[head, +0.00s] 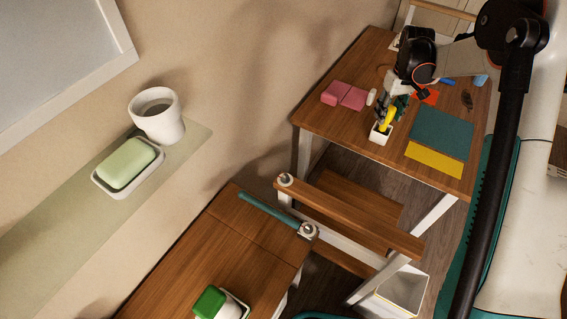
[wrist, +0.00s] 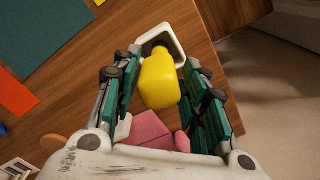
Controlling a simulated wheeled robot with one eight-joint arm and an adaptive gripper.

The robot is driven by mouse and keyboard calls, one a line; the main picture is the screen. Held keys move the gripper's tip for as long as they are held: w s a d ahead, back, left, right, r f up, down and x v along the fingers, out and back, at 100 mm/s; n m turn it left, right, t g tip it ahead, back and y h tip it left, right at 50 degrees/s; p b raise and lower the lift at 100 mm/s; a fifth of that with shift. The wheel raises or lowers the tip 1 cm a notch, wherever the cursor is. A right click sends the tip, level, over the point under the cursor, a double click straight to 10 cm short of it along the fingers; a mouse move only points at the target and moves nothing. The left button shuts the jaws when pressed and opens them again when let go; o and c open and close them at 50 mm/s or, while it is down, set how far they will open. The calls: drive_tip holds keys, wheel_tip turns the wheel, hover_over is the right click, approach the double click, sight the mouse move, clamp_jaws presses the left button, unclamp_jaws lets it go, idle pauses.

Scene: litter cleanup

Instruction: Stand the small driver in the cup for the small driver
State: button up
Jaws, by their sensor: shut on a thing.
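The small driver shows as a yellow handle (wrist: 159,82) in the wrist view, between the green-padded fingers of my gripper (wrist: 162,68). My gripper is shut on it. The white square cup (wrist: 176,31) is just beyond the handle, its dark opening partly covered by it. In the head view my gripper (head: 391,107) holds the yellow driver (head: 387,118) tilted, right above the cup (head: 378,138) near the table's front edge. The driver's shaft is hidden, so I cannot tell whether its tip is inside the cup.
A teal sheet (head: 442,133), a yellow sheet (head: 434,160) and an orange sheet (head: 429,97) lie to the right. The wooden table (head: 321,116) ends close to the cup. A railed bench (head: 345,215) stands nearer.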

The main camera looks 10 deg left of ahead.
drive_tip(key=shift+f, duration=0.4)
drive_tip(key=o, duration=1.4)
drive_tip(key=shift+o, duration=0.2)
wheel_tip(320, 180, up, 12)
drive_tip(key=shift+r, duration=0.15)
drive_tip(key=s+r+m+t, duration=0.1)
drive_tip(key=s+r+t, duration=0.1)
drive_tip(key=s+r, duration=0.55)
drive_tip(key=s+r+m+t, duration=0.1)
drive_tip(key=s+r, duration=0.3)
drive_tip(key=s, duration=0.6)
drive_tip(key=s+f+m+t, duration=0.1)
drive_tip(key=s+f+t, duration=0.1)
drive_tip(key=s, duration=0.7)
drive_tip(key=s+f+m+t, duration=0.2)
drive_tip(key=s, duration=0.8)
drive_tip(key=shift+s, duration=0.3)
